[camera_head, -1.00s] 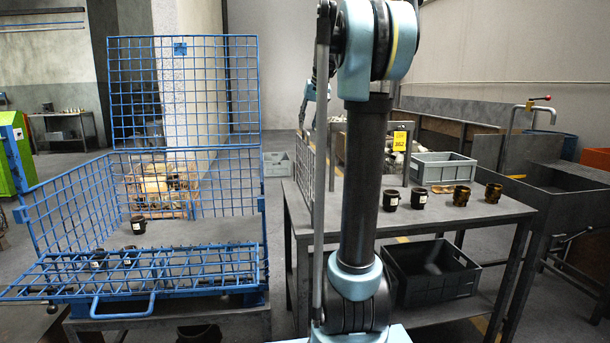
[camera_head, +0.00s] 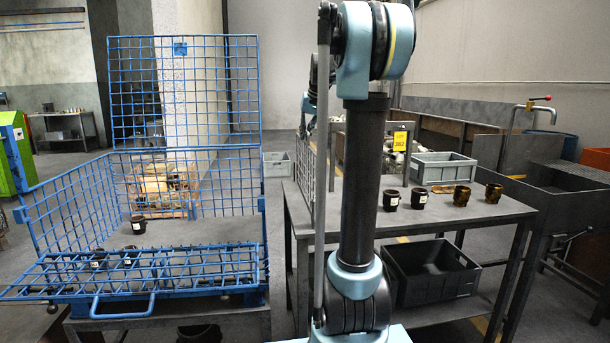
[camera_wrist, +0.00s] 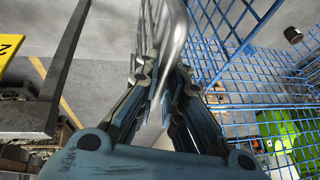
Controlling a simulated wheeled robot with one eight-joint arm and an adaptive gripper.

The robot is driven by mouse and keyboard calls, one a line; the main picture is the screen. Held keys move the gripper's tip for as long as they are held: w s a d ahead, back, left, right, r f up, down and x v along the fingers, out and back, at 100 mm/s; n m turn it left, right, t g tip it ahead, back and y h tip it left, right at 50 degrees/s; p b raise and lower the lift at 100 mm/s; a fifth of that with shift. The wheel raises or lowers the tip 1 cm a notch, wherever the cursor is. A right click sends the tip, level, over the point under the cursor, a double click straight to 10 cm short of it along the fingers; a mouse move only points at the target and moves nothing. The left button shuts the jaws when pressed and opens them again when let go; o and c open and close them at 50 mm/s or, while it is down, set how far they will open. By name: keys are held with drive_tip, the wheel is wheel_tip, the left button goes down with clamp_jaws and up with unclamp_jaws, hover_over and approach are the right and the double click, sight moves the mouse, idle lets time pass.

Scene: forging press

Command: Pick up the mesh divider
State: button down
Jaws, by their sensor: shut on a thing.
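The mesh divider (camera_head: 307,167) is a grey wire panel. It stands upright at the left end of the grey table in the head view, seen nearly edge-on and partly hidden behind my arm. My gripper (camera_head: 306,128) is at its top edge, small and partly hidden there. In the wrist view my gripper (camera_wrist: 160,95) is shut on the divider's top, with a grey rounded bar and mesh (camera_wrist: 147,45) between and beyond the fingers. I cannot tell whether the divider's lower edge touches the table.
A blue mesh crate (camera_head: 75,210) with dark cups stands at left. The table (camera_head: 450,209) holds several dark and brown cups and a grey bin (camera_head: 444,168). A dark bin (camera_head: 430,285) is on its lower shelf. A sink (camera_head: 560,185) stands at right.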

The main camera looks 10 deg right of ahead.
drive_tip(key=shift+r, duration=0.1)
wheel_tip(320, 180, up, 30)
drive_tip(key=shift+r, duration=0.2)
idle(2.9)
idle(0.4)
idle(0.8)
